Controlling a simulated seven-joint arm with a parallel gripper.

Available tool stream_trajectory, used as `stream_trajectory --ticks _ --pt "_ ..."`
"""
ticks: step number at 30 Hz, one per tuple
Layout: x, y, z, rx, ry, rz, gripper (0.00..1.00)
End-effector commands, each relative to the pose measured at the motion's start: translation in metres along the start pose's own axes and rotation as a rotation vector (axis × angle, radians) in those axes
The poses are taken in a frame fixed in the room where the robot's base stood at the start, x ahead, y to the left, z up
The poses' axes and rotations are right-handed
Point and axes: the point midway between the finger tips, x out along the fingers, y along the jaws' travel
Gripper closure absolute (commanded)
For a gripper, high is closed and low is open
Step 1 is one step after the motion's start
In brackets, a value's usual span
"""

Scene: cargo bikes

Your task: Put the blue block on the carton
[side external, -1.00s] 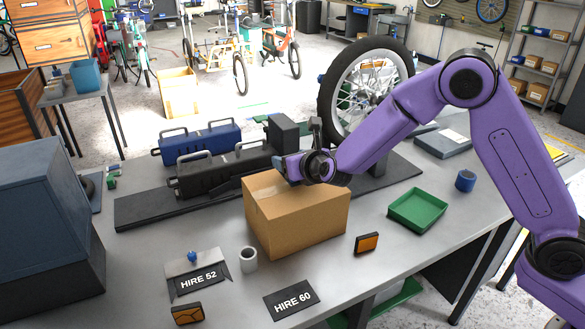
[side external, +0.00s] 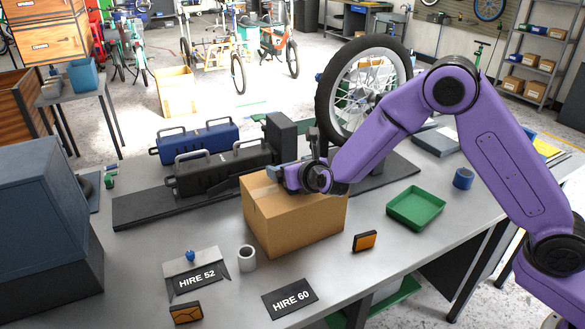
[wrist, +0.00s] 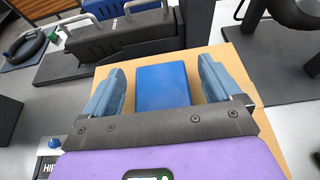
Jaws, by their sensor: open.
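The brown carton (side external: 290,225) stands on the grey workbench, closed and upright. The blue block (wrist: 163,85) lies flat over the carton's top in the wrist view, between my fingers. My gripper (side external: 285,178) is just above the carton's top in the side view. Its two blue-grey fingers are open, with a visible gap on each side of the block. The block cannot be made out in the side view, where my gripper covers that spot. Whether the block's underside fully touches the carton is hidden.
A black case (side external: 225,168) and a blue case (side external: 200,140) lie behind the carton. A bike wheel (side external: 365,95) stands behind my arm. A green tray (side external: 416,207), a blue cup (side external: 463,178), an orange reflector (side external: 364,241) and a white cup (side external: 247,258) stand around it.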

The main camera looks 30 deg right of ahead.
Motion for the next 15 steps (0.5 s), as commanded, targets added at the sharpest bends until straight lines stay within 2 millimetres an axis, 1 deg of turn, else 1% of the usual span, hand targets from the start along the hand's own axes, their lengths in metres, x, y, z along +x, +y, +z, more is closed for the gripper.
stream_trajectory --ticks 2,5,8,15 --pt "-0.001 0.0 0.003 0.001 -0.001 0.0 0.09" --pt "-0.01 0.001 0.003 0.0 0.0 0.001 0.09" --pt "-0.024 0.001 0.003 0.0 -0.001 0.001 0.09" --pt "-0.071 0.001 0.003 0.0 -0.001 0.003 0.09"
